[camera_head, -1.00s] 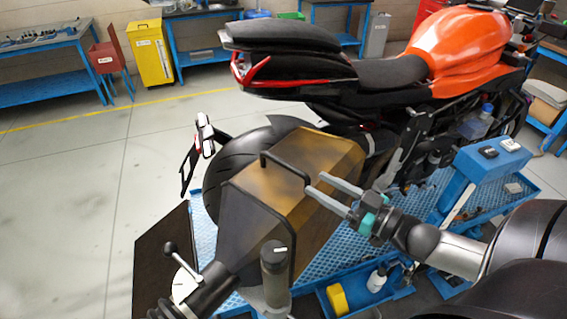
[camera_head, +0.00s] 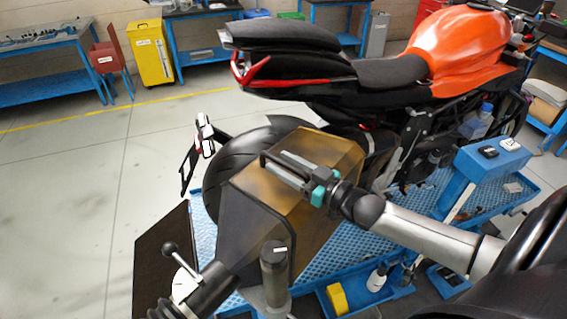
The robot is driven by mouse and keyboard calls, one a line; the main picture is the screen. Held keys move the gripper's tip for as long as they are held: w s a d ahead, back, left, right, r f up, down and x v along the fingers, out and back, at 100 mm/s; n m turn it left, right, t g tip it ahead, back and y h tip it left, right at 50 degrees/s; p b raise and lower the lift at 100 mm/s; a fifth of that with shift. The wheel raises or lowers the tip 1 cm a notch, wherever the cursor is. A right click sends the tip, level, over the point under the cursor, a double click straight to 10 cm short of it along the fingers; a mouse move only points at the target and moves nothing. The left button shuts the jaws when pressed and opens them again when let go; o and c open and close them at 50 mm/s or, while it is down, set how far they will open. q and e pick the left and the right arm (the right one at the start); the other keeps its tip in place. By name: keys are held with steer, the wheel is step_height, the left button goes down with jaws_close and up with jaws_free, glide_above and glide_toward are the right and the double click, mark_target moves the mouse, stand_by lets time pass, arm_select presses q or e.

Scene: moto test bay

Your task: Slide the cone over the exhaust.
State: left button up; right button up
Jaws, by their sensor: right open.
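The cone (camera_head: 245,222) is a brownish, see-through tapered hood with a black handle (camera_head: 266,163) on top. It stands behind the motorcycle, over the blue perforated platform, with a dark hose (camera_head: 205,292) at its near end. My right gripper (camera_head: 285,167) is open at the cone's handle, its grey fingers lying along the top. Whether the handle bar is between the fingers I cannot tell. The orange and black motorcycle (camera_head: 465,45) stands on the platform, its rear wheel (camera_head: 240,155) partly behind the cone. The exhaust is hidden or cannot be made out. My left gripper is not in view.
A black post (camera_head: 274,265) and a lever with a round knob (camera_head: 172,262) stand near the cone. A blue control box (camera_head: 492,155) is at right. The floor at left is clear.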

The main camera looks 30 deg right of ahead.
steer(key=shift+w, duration=0.15)
jaws_close()
stand_by(0.4)
stand_by(1.0)
